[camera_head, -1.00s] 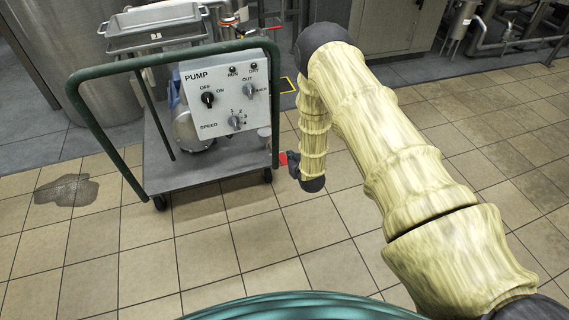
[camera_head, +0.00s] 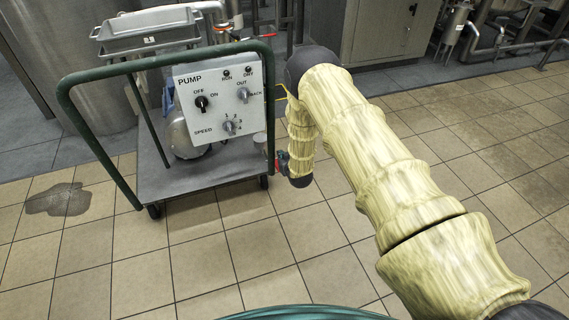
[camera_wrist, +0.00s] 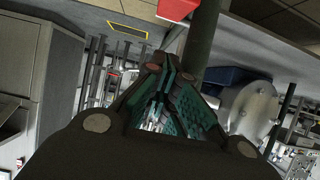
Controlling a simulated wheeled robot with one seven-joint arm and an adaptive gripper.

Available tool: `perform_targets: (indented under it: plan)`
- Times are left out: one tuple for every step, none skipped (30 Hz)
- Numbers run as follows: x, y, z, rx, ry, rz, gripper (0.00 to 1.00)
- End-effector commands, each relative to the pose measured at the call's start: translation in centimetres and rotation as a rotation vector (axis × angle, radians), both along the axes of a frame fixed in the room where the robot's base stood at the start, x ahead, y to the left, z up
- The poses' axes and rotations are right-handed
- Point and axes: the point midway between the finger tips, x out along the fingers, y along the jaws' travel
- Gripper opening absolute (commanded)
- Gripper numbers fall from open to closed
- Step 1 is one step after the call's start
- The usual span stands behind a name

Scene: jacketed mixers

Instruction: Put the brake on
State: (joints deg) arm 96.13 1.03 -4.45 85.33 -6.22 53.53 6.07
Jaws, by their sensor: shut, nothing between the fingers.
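The pump cart (camera_head: 205,172) has a green tube handle and a grey panel marked PUMP (camera_head: 218,95); it stands on the tiled floor at left in the head view. My gripper (camera_head: 281,162) is low beside the cart's right-hand green post, at about deck height. It is empty, and its teal-padded fingers (camera_wrist: 164,85) are shut in the wrist view. A red part (camera_wrist: 170,22) shows at the top of the wrist view, beside the dark green post (camera_wrist: 204,40), apart from the fingers. In the head view my gripper mostly hides that spot. I cannot tell whether this is the brake or how it is set.
A metal tray (camera_head: 150,32) stands behind the cart, with steel tanks (camera_head: 75,70) at the back left. A grey cabinet (camera_head: 388,30) is at the back. A dark stain (camera_head: 58,199) lies on the floor at left. The tiles in front of the cart are clear.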

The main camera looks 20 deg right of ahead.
Motion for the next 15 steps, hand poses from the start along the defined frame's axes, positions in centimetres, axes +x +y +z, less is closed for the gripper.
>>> perform_targets:
  plan:
    - [0.8,0.0,-0.6,-0.001,-0.003,0.000,0.00]
    - [1.3,0.1,-0.8,-0.001,-0.003,0.000,0.00]
    - [1.9,0.1,-1.1,-0.001,-0.003,0.000,0.00]
    - [2.2,0.1,-1.3,-0.001,-0.002,0.000,0.00]
    - [2.2,0.1,-1.8,-0.001,0.000,0.000,0.00]
    - [1.9,0.1,-2.5,-0.001,0.001,0.000,0.00]
    - [1.8,0.1,-2.9,-0.001,0.001,0.000,0.00]
    - [1.7,0.1,-3.2,-0.001,0.001,0.000,0.00]
    - [1.7,0.0,-3.5,-0.001,0.000,0.000,0.00]
    - [1.6,0.0,-3.8,-0.001,0.000,0.000,0.00]
    - [1.5,0.0,-4.1,-0.001,0.000,0.000,0.00]
    - [1.5,0.1,-4.3,0.000,0.001,0.000,0.00]
    - [1.4,0.1,-4.5,0.000,0.001,0.000,0.00]
    - [1.4,0.1,-4.7,0.000,0.001,0.000,0.00]
    - [1.3,0.1,-4.8,0.000,0.000,0.000,0.00]
